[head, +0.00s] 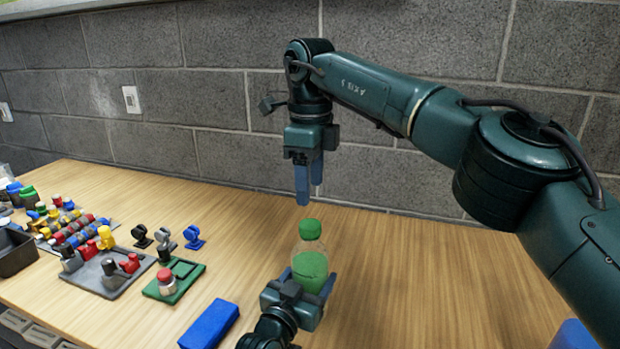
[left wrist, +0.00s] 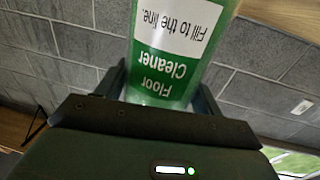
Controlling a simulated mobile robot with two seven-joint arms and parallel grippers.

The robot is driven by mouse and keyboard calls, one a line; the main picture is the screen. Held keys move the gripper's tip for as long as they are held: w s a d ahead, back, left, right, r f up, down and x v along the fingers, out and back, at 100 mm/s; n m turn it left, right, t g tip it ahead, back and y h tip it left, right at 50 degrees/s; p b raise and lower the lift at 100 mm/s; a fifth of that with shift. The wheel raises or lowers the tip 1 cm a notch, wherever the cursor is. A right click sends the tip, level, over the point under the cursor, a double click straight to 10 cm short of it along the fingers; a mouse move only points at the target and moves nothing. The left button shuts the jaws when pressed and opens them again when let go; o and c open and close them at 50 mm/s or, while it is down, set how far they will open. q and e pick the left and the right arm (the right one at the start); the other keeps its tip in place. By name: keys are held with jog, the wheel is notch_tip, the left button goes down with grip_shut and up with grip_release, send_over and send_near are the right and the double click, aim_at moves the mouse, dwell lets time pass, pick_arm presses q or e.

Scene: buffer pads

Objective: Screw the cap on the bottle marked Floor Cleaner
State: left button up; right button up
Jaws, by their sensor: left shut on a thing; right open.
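A clear bottle (head: 310,268) with green on its body stands upright near the front middle of the table. A green cap (head: 310,229) sits at its top; whether it is tight I cannot tell. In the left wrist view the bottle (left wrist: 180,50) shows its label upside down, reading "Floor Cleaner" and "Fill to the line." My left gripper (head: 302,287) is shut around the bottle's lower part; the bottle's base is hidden. My right gripper (head: 309,191) is open and empty, pointing down just above the cap, apart from it.
A blue block (head: 209,325) lies left of the bottle. A green tray (head: 190,268) holds a red-topped jar (head: 166,281). A grey tray (head: 115,283) and several small coloured parts fill the left side.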

aim_at(310, 224)
dwell(0.3)
jog(key=shift+f, duration=4.05)
jog(key=shift+c, duration=0.5)
jog(key=c, duration=0.9)
jog(key=shift+m, duration=0.9)
jog(key=shift+c, duration=0.2)
jog(key=o, duration=1.2)
jog(key=shift+c, duration=0.2)
notch_tip(310, 224, up, 12)
